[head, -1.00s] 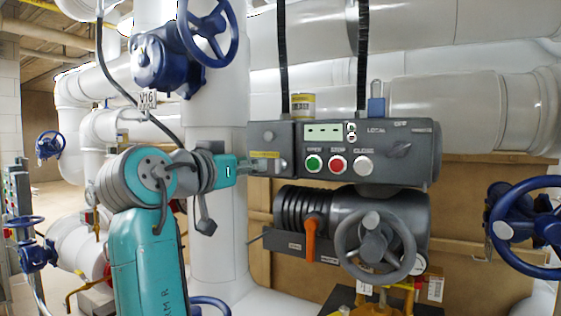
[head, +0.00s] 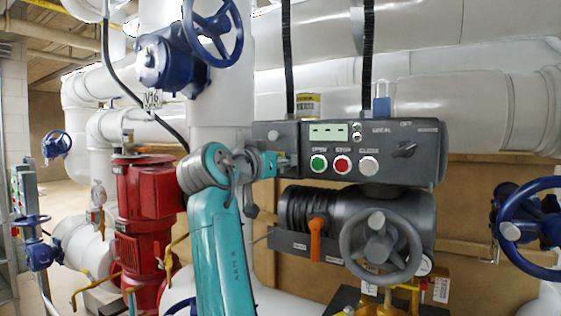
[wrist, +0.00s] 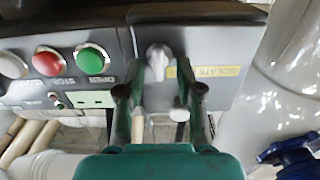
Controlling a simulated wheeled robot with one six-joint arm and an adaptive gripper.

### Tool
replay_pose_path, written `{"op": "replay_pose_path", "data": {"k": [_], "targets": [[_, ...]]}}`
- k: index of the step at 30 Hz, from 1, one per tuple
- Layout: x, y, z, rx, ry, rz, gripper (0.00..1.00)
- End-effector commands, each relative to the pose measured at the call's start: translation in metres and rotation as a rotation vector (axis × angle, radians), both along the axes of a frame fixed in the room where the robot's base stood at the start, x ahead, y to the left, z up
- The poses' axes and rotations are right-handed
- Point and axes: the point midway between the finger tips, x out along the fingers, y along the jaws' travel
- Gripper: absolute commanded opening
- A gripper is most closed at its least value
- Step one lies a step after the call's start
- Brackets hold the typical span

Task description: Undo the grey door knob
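The grey knob (wrist: 157,55) sits on a small grey door (wrist: 195,35) at the end of the control box, beside a yellow ISOLATE label (wrist: 217,71). The wrist view shows the box upside down. My gripper (wrist: 160,90) is open, with one finger to each side of the knob in the picture. I cannot tell whether the fingers touch it. In the head view my gripper (head: 290,160) is at the lower part of that door and hides the knob and label. A round grey part (head: 273,135) shows higher on the door.
Right of the door are green, red and white buttons (head: 342,165) and a selector switch (head: 404,150). Below are an orange lever (head: 316,238) and a grey handwheel (head: 380,246). A red pump (head: 145,215) stands left of my arm. Blue valve wheels and white pipes surround the box.

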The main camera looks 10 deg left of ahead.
Motion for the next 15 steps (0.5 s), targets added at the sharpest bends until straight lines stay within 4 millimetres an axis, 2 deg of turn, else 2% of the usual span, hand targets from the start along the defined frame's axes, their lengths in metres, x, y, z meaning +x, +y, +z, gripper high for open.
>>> {"op": "replay_pose_path", "data": {"k": [4,8,9,15], "targets": [[-0.0001,-0.0001,0.0001,0.000,0.000,0.000,0.36],[-0.0002,0.0000,0.0001,0.000,0.000,0.000,0.04],[-0.0002,0.0000,0.0001,0.000,0.000,0.000,0.00],[-0.0002,0.0000,0.0000,-0.005,0.002,0.000,0.00]]}}
